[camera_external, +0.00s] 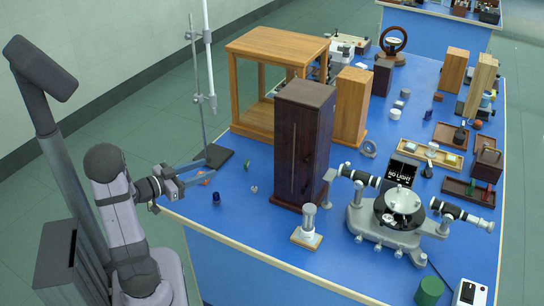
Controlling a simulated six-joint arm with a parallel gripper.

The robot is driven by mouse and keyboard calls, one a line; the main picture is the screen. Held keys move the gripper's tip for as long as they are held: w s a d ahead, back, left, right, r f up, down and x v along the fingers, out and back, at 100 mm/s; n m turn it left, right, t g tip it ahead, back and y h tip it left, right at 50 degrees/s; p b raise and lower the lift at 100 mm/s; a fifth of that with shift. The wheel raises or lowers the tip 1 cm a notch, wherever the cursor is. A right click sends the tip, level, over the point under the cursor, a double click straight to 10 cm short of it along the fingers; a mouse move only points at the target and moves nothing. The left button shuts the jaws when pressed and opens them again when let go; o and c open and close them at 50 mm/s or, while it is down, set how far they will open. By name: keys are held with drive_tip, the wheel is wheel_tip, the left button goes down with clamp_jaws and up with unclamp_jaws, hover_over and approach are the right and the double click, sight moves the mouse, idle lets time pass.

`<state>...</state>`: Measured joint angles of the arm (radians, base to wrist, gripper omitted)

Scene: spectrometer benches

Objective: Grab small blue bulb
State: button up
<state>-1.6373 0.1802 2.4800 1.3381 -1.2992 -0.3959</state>
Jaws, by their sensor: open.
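A small dark blue piece (217,199), which looks like the blue bulb, stands on the blue bench top near its left front corner. It is too small to make out its exact shape. My gripper (209,170) reaches in from the left over the bench corner. Its two long fingers are spread, with nothing seen between them. The fingers lie behind and slightly left of the blue piece in the picture, apart from it.
A tall dark wooden box (304,145) stands right of the blue piece. A retort stand's dark base (216,157) lies close behind my fingers. A spectrometer (398,222) stands at right.

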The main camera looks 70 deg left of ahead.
drive_tip(key=s+d+t+b, duration=0.1)
drive_tip(key=s+d+t, duration=0.1)
drive_tip(key=s, duration=0.2)
approach(215, 194)
drive_tip(key=w, duration=0.1)
drive_tip(key=w+a, duration=0.1)
drive_tip(key=shift+w+f+h, duration=0.3)
drive_tip(key=shift+w+f, duration=0.05)
drive_tip(key=shift+f, duration=0.05)
drive_tip(key=shift+r+p+x, duration=0.15)
drive_tip(key=shift+p+x, duration=0.3)
drive_tip(key=shift+x, duration=0.95)
drive_tip(key=shift+r+p+x, duration=0.15)
drive_tip(key=shift+p+x, duration=0.3)
drive_tip(key=shift+x, duration=1.75)
drive_tip(key=shift+a+f, duration=0.1)
clamp_jaws()
